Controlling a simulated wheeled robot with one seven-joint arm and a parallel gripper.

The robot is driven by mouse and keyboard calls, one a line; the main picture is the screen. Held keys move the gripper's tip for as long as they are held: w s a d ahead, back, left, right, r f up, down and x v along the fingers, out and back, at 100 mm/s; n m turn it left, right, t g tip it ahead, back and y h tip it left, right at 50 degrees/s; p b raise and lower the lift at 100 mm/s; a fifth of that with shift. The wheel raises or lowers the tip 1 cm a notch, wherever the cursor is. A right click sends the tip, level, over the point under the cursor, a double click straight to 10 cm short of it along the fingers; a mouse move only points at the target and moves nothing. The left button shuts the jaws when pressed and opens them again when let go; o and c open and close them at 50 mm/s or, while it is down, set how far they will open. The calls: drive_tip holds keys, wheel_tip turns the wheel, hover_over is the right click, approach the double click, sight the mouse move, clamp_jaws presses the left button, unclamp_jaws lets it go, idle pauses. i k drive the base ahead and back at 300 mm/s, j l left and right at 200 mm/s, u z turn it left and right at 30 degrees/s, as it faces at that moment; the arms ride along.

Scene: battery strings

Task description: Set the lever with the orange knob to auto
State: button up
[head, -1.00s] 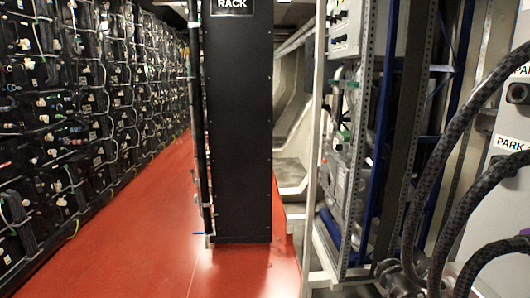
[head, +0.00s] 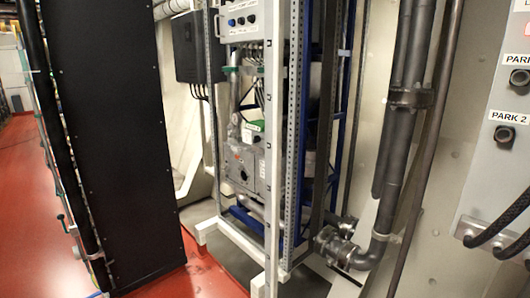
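I see no lever with an orange knob in the head view. My gripper is not in view. A grey panel (head: 493,178) stands at the right edge, with a label "PARK 2" (head: 510,117) and a partly cut-off "PARK" label above it. A dark round fitting (head: 504,136) sits below the "PARK 2" label and another (head: 520,80) below the upper label. No lever shows on the visible part of this panel.
A tall black rack (head: 115,140) stands at the left on the red floor (head: 195,275). A white open frame (head: 270,130) with equipment and a small control box (head: 243,20) stands in the middle. Grey pipes (head: 405,110) rise right of it. Black cables (head: 505,225) hang at lower right.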

sight(240, 150)
drive_tip(key=u, duration=0.4)
drive_tip(key=i+j, duration=0.3)
drive_tip(key=i, duration=0.25)
drive_tip(key=i+j+u, duration=0.1)
drive_tip(key=i+j, duration=0.2)
drive_tip(key=i, duration=0.2)
drive_tip(key=i+j, duration=0.2)
drive_tip(key=i, duration=0.35)
drive_tip(key=i+j+u, duration=0.1)
drive_tip(key=i+j, duration=0.15)
drive_tip(key=i, duration=0.3)
drive_tip(key=i+j, duration=0.2)
drive_tip(key=i, duration=0.35)
drive_tip(key=i+j+u, duration=0.1)
drive_tip(key=i, duration=0.45)
drive_tip(key=j, duration=0.1)
